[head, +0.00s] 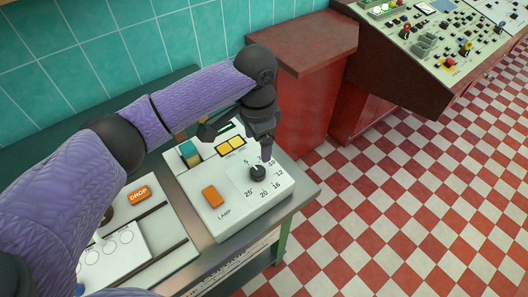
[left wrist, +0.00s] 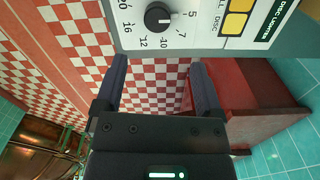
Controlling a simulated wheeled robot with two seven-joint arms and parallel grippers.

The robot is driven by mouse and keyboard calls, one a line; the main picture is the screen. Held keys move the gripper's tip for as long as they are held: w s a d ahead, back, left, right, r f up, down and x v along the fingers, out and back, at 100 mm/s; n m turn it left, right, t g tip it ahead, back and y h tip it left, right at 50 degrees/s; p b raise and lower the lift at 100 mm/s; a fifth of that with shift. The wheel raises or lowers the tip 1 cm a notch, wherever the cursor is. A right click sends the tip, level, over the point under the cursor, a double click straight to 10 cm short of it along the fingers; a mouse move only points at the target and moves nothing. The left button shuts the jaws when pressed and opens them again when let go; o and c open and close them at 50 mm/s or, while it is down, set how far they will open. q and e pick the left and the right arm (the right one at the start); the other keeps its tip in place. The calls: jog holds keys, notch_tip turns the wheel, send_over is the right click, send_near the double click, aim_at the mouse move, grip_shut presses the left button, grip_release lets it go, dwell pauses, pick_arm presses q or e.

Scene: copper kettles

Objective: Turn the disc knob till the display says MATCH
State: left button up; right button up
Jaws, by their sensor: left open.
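The black disc knob (head: 258,172) sits on the pale lamp panel (head: 222,222), ringed by a number scale. It also shows in the left wrist view (left wrist: 158,17), where its white mark points roughly toward 5 and 7. My left gripper (head: 266,155) hangs just above and behind the knob in the head view. In the left wrist view its two fingers (left wrist: 158,68) are spread, with nothing between them and the knob beyond their tips. A lit yellow two-part window (head: 230,145) is behind the knob; no MATCH text is readable. My right gripper is out of view.
An orange button (head: 212,196) is left of the knob. A teal block (head: 190,152) stands at the panel's back left. A second panel with an orange DROP label (head: 139,194) lies left. A red cabinet (head: 300,80) stands behind; checkered floor is at right.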

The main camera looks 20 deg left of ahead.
aim_at(258, 171)
pick_arm(q)
jog(key=f+b, duration=0.1)
jog(key=f, duration=0.2)
jog(key=f+b, duration=0.1)
jog(key=f, duration=0.5)
jog(key=shift+s+f+b, duration=0.25)
jog(key=shift+s+b, duration=0.05)
jog(key=shift+b, duration=0.1)
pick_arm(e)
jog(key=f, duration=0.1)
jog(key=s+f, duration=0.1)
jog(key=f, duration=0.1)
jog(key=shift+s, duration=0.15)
pick_arm(q)
jog(key=shift+c, duration=0.2)
jog(key=shift+r, duration=0.1)
grip_shut()
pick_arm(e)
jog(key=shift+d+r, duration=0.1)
